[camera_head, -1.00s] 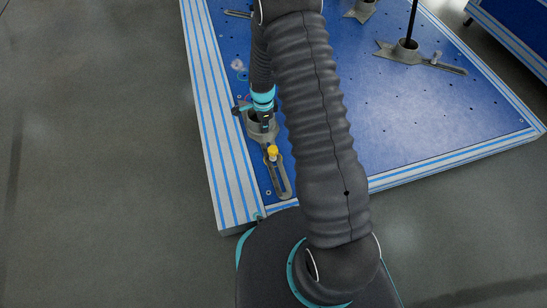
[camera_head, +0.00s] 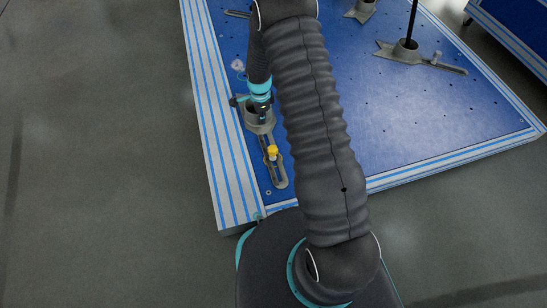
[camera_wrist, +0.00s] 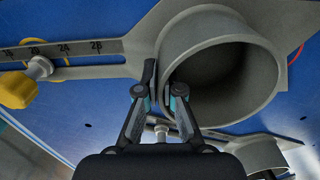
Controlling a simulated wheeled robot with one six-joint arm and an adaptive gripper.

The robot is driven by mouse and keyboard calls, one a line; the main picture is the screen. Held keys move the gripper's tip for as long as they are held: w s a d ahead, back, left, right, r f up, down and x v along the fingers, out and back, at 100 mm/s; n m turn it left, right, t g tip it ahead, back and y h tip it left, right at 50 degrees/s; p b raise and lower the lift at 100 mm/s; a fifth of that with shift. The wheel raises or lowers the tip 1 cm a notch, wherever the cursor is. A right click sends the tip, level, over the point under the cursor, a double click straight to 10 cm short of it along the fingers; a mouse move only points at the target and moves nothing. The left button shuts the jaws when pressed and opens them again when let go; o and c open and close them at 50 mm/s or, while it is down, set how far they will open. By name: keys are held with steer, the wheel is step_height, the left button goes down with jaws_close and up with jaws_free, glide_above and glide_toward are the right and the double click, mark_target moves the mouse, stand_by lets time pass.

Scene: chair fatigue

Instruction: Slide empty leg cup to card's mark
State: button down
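The empty grey leg cup (camera_head: 262,126) stands on the blue platform near its left edge, with a slotted arm (camera_head: 279,177) toward the front. In the wrist view the cup (camera_wrist: 258,55) is large and hollow, and its slotted arm carries a number scale (camera_wrist: 65,49). A yellow-headed clamp knob (camera_wrist: 18,90) sits at the slot; it also shows in the head view (camera_head: 272,150). My gripper (camera_wrist: 162,84) straddles the cup's wall, one finger outside and one inside, and looks closed on it. I see no card.
The blue platform (camera_head: 350,110) has a striped metal edge (camera_head: 215,130) close by the cup on the left. Another cup (camera_head: 405,50) holds a black leg at the upper right. In the wrist view another grey cup (camera_wrist: 262,155) shows at the bottom right.

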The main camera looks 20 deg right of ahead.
steer(key=shift+w, duration=1.95)
steer(key=c, duration=1.4)
jaws_free()
steer(key=shift+o, duration=0.2)
steer(key=shift+r, duration=0.1)
steer(key=shift+s+r+p, duration=0.1)
steer(key=shift+r+p, duration=1.45)
steer(key=shift+r, duration=1.35)
